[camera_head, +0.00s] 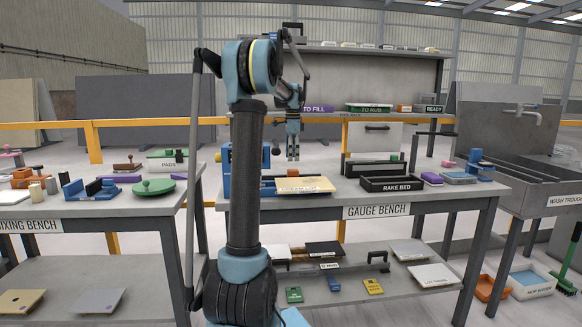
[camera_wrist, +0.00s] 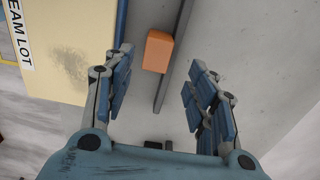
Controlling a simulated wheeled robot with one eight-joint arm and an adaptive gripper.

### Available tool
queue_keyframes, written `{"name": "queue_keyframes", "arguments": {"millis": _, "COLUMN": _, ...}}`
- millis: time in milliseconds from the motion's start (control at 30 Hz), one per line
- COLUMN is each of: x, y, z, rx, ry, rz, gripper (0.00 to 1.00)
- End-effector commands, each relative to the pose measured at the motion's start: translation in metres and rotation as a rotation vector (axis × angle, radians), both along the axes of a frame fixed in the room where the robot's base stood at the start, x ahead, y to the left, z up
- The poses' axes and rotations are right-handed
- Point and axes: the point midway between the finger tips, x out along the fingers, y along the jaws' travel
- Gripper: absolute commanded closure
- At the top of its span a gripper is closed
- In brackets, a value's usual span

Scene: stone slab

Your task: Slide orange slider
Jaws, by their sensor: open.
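The orange slider (camera_wrist: 157,51) is a small orange block in the wrist view. In the head view my gripper (camera_head: 293,155) points down above the gauge bench.
A cream board marked "EAM LOT" (camera_wrist: 70,50) lies left of the slider, close to the left finger. In the head view the gauge bench (camera_head: 420,209) carries a black rake bed tray (camera_head: 391,184) to the right and a blue frame (camera_head: 228,172) to the left.

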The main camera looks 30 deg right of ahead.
Motion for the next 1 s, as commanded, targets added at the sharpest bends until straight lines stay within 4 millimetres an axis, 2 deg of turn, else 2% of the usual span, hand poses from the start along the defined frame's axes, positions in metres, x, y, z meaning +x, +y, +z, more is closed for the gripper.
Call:
{"name": "queue_keyframes", "arguments": {"millis": 200, "x": 0.001, "y": 0.0, "z": 0.034, "rx": 0.0, "ry": 0.0, "rz": 0.0, "gripper": 0.48}}
{"name": "queue_keyframes", "arguments": {"millis": 400, "x": 0.002, "y": 0.0, "z": 0.049, "rx": 0.0, "ry": 0.0, "rz": 0.0, "gripper": 0.48}}
{"name": "queue_keyframes", "arguments": {"millis": 1000, "x": 0.002, "y": 0.0, "z": 0.051, "rx": 0.0, "ry": 0.0, "rz": 0.0, "gripper": 0.48}}
